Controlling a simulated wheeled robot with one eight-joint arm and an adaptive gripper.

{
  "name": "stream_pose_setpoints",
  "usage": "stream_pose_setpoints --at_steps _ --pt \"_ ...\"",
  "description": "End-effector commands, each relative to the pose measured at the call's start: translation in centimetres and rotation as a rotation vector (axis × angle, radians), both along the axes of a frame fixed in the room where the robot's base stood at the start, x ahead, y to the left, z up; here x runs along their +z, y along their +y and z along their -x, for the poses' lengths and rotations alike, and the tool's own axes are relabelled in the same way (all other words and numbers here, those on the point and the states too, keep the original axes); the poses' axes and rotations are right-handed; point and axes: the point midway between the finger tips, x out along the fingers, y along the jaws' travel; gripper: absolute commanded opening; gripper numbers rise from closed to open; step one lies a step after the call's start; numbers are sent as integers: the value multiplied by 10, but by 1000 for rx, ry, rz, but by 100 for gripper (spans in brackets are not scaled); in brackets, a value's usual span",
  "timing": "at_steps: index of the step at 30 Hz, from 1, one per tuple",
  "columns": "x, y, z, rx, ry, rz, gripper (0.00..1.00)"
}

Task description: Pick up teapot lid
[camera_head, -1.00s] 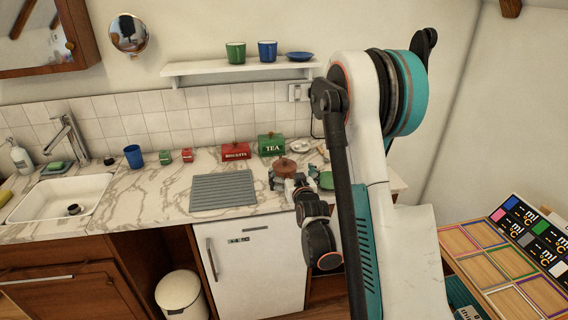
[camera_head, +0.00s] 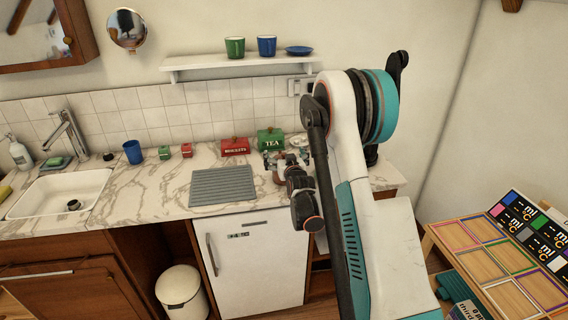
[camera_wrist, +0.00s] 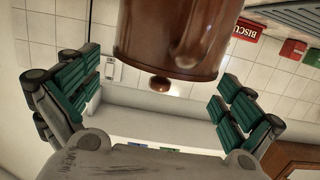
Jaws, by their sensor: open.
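A glossy brown vessel (camera_wrist: 170,38), which looks like the teapot, fills the top middle of the upside-down wrist view. A small round brown knob (camera_wrist: 160,84), apparently that of the lid, shows at its rim. My gripper (camera_wrist: 157,82) is open, with teal-padded fingers apart on either side of the knob and no contact visible. In the head view my gripper (camera_head: 283,160) is over the counter in front of the green tea tin. A sliver of the brown vessel (camera_head: 277,178) shows beside it; the rest is hidden by my arm.
A red biscuits tin (camera_head: 235,147) and a green tea tin (camera_head: 270,142) stand at the back of the marble counter. A grey ribbed mat (camera_head: 223,186) lies to the left. A white shelf (camera_head: 240,64) with cups hangs above. The sink (camera_head: 62,193) is far left.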

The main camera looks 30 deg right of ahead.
Motion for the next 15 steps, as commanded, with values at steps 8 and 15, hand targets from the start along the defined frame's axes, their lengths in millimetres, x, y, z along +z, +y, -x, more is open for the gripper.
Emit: stream_pose_setpoints --at_steps 8,15 --pt "0 0 -1 0 0 0 91" --pt "0 0 -1 0 0 0 53"
